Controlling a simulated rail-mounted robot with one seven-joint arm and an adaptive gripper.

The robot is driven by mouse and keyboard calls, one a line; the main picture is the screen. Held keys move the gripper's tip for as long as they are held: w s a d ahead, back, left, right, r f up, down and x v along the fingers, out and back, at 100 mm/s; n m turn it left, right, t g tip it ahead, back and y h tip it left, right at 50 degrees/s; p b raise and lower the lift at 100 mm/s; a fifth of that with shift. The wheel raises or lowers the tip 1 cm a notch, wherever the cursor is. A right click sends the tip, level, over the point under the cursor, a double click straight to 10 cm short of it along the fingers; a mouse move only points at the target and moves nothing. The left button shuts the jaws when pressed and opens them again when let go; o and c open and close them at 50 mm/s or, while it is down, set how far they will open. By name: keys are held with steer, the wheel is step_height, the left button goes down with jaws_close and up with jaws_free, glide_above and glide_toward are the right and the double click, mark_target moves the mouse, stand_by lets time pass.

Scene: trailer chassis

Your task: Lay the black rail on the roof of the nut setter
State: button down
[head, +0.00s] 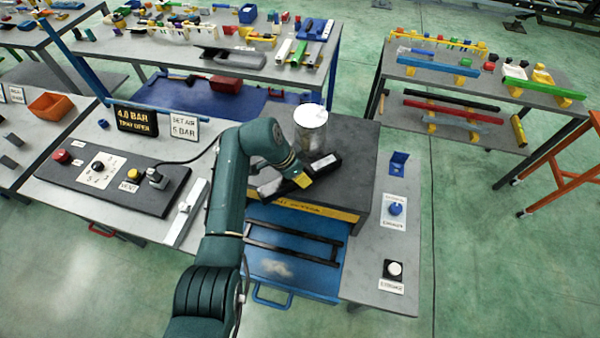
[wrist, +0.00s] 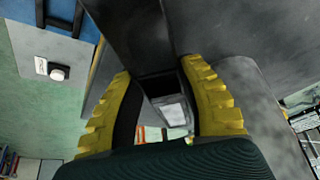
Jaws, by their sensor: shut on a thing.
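The black rail (head: 324,166) is a dark bar with a pale label near its right end. My gripper (head: 303,180), with yellow fingers, is shut on it near its middle. In the wrist view the rail (wrist: 130,30) passes between both fingers (wrist: 158,72), and a pale patch shows below it. The nut setter is a dark grey box with a yellow front strip, and its flat roof (head: 350,150) shows behind and right of the rail. The rail lies over the front part of the roof. I cannot tell whether it touches. My arm hides part of the box's left side.
A clear cylinder with a white lid (head: 311,116) stands on the roof close behind the rail. A control panel (head: 115,178) lies left; a blue knob (head: 396,208) is right.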

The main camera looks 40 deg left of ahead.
steer(key=c, duration=0.7)
jaws_free()
steer(key=shift+f, duration=0.1)
steer(key=v, duration=1.2)
steer(key=shift+w+d, duration=0.1)
